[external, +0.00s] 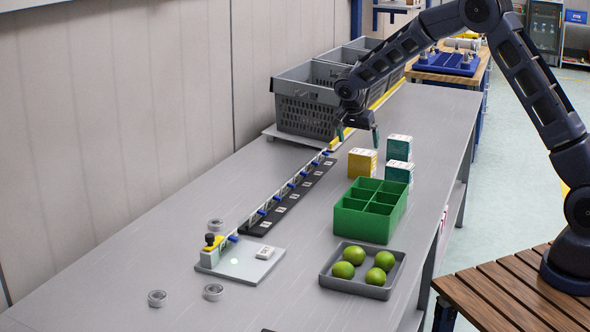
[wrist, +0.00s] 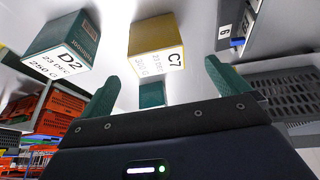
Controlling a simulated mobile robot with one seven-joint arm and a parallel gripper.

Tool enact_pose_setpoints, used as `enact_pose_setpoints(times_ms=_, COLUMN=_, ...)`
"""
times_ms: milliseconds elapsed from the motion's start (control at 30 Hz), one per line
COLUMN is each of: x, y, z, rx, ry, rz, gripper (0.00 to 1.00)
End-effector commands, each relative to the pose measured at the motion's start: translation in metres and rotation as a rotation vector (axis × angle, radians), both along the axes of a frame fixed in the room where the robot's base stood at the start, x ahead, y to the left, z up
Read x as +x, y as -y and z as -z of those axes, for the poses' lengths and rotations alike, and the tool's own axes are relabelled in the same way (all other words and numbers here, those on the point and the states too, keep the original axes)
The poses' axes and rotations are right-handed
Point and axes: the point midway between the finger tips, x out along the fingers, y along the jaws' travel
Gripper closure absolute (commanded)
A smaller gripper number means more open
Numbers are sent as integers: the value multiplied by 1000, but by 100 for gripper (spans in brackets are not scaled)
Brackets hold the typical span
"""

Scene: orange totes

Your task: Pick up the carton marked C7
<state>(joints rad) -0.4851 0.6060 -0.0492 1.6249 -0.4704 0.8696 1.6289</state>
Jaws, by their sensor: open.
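The carton marked C7 is yellow with a white printed face. It stands on the grey bench in the external view (external: 362,163) and shows at the top middle of the wrist view (wrist: 157,36). My gripper (external: 358,141) is open and empty, above and just behind the carton in the external view. In the wrist view its two green fingers (wrist: 166,72) are spread, with C7 beyond the gap between their tips, apart from both. A teal carton marked D2 (wrist: 62,40) is left of C7 in the wrist view.
Two teal cartons (external: 400,147) (external: 398,172) stand right of C7 in the external view. A green divided box (external: 349,224) is in front. A tray of limes (external: 341,285) is nearer. A labelled black rail (external: 268,212) and grey crates (external: 301,117) lie left.

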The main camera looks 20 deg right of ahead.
Motion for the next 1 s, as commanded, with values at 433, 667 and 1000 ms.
enact_pose_setpoints(times_ms=433, x=12, y=16, z=47, rx=0, ry=-2, rz=-1, gripper=0)
enact_pose_setpoints(times_ms=667, x=15, y=25, z=63, rx=1, ry=-2, rz=2, gripper=0)
enact_pose_setpoints(times_ms=1000, x=22, y=35, z=94, rx=1, ry=-2, rz=-1, gripper=0)
